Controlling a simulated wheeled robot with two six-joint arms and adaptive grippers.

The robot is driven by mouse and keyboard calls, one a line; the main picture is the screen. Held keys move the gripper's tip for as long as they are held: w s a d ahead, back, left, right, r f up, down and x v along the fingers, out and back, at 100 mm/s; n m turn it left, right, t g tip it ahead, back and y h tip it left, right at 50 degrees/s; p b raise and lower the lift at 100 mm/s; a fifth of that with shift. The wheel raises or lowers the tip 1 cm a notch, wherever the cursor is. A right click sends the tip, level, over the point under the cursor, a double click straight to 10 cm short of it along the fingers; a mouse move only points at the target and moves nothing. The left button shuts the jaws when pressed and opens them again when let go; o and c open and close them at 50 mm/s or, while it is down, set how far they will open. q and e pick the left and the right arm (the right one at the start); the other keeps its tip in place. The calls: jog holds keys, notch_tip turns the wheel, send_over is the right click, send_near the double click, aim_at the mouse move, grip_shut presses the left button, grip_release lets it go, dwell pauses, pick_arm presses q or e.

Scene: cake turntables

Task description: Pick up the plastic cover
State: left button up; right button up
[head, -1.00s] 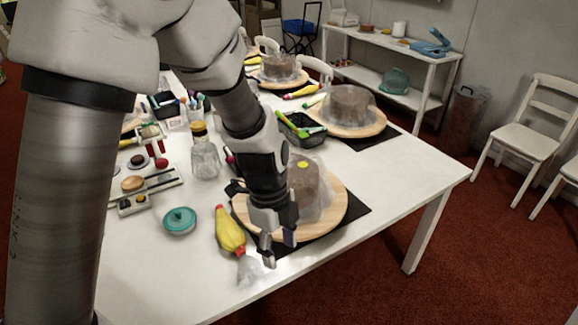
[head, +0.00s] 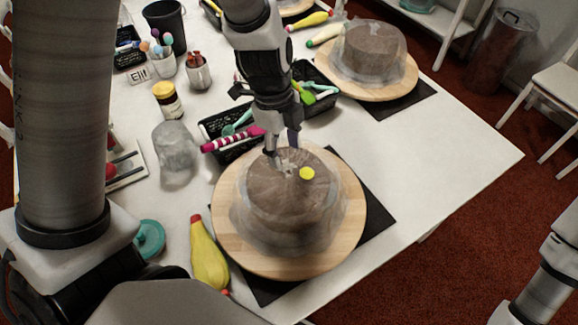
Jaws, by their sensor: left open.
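The plastic cover (head: 252,228) is clear, crinkled and dome-like, over a brown cake on a round wooden turntable (head: 353,218). A yellow dot (head: 306,174) marks its top. My left gripper (head: 282,145) points down, open, with its fingertips at the far top edge of the cover; I cannot tell whether they touch it. Nothing shows between the fingers. A second clear cover (head: 345,68) sits over another cake at the back right. My right gripper is out of view; part of my right arm shows at the lower right.
Black baskets (head: 318,103) with tools stand behind the cake. A clear jar (head: 175,155), a yellow-lidded bottle (head: 166,99), a yellow piping bag (head: 209,255) and a teal lid (head: 149,239) are on the left. The white table (head: 440,150) is clear at right.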

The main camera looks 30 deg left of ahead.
aim_at(288, 165)
pick_arm(q)
jog(key=shift+s+d+f, duration=0.25)
jog(key=shift+s+f, duration=0.15)
jog(key=shift+f, duration=0.15)
jog(key=shift+s+d+f, duration=0.25)
jog(key=shift+s+f, duration=0.15)
jog(key=shift+f, duration=0.1)
jog(key=f, duration=0.1)
jog(key=w+f, duration=0.1)
jog(key=f, duration=0.1)
jog(key=shift+w+f, duration=0.3)
jog(key=shift+w, duration=0.05)
jog(key=shift+s+d+r, duration=0.1)
jog(key=shift+s+r, duration=0.1)
jog(key=shift+s, duration=0.1)
jog(key=shift+c, duration=1)
jog(key=shift+s, duration=0.1)
jog(key=c, duration=0.5)
grip_shut()
jog(key=shift+w, duration=0.2)
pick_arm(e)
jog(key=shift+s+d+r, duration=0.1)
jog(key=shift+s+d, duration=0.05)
